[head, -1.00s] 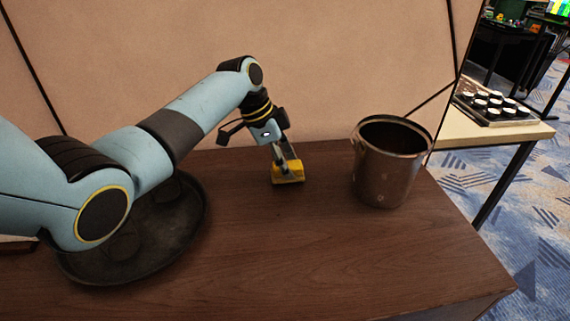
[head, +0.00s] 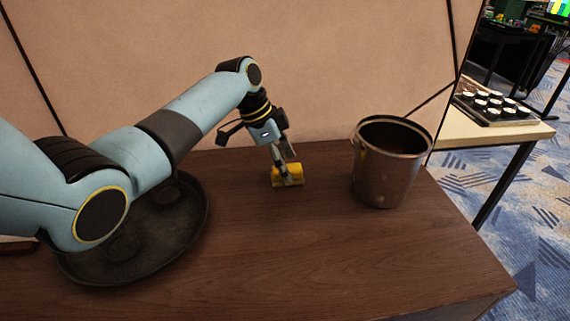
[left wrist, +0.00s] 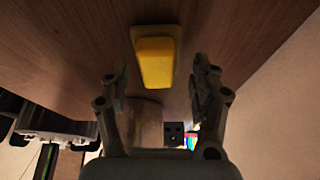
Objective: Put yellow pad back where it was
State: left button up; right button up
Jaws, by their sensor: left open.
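The yellow pad (head: 289,175) lies on the brown wooden table (head: 330,250), left of the metal bucket. It also shows in the left wrist view (left wrist: 156,62), on a slightly larger, duller base and beyond the fingertips. My left gripper (head: 285,160) is open just above the pad, and part of a finger covers the pad in the head view. In the left wrist view the two fingers (left wrist: 162,90) are spread apart with nothing between them. My right gripper is in neither view.
A metal bucket (head: 386,178) stands right of the pad. A dark round tray (head: 185,235) lies at the left, partly under my left arm. A pinkish panel (head: 340,60) rises behind the table. The front middle of the table is clear. A side table (head: 500,131) holds several white cups.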

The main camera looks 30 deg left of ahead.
pick_arm(q)
jog(key=v, duration=1.1)
jog(key=shift+r, duration=0.2)
jog(key=shift+s+f, duration=0.1)
jog(key=shift+s, duration=0.1)
